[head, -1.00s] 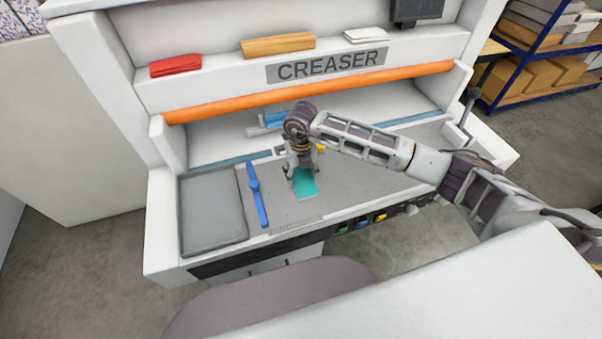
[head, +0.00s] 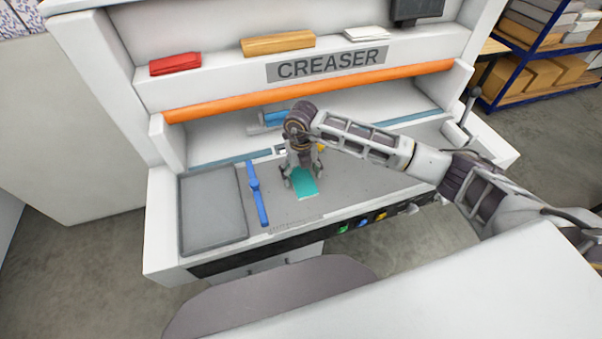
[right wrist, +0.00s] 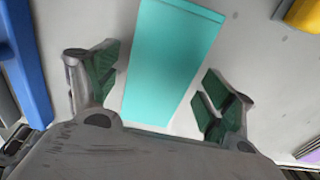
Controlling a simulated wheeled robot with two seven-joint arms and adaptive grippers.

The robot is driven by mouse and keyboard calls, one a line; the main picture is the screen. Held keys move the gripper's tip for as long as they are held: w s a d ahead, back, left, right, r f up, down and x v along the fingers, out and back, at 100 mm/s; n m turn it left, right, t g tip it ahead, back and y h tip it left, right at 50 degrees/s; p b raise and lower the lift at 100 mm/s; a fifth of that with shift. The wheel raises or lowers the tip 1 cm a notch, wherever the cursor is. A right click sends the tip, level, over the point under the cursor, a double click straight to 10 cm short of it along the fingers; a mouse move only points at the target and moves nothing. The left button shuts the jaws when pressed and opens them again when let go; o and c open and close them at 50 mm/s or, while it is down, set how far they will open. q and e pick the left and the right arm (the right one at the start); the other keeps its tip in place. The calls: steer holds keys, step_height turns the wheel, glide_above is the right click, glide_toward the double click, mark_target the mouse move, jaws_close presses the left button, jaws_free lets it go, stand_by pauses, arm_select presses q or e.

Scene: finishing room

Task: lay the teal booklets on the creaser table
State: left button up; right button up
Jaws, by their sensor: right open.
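One teal booklet (head: 305,184) lies flat on the grey creaser table (head: 345,185), right of the blue bar. I see no other teal booklet. My left gripper is not in view.
A blue bar (head: 257,193) and a grey pad (head: 213,210) are on the left of the table. An orange roller (head: 310,91) spans the back below the CREASER sign. A yellow thing (right wrist: 303,14) is near the booklet. The table right of my gripper looks clear.

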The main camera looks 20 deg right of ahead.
mark_target(301, 176)
steer(key=shift+r, duration=0.15)
step_height(301, 176, up, 12)
steer(key=b, duration=0.1)
steer(key=shift+b, duration=0.35)
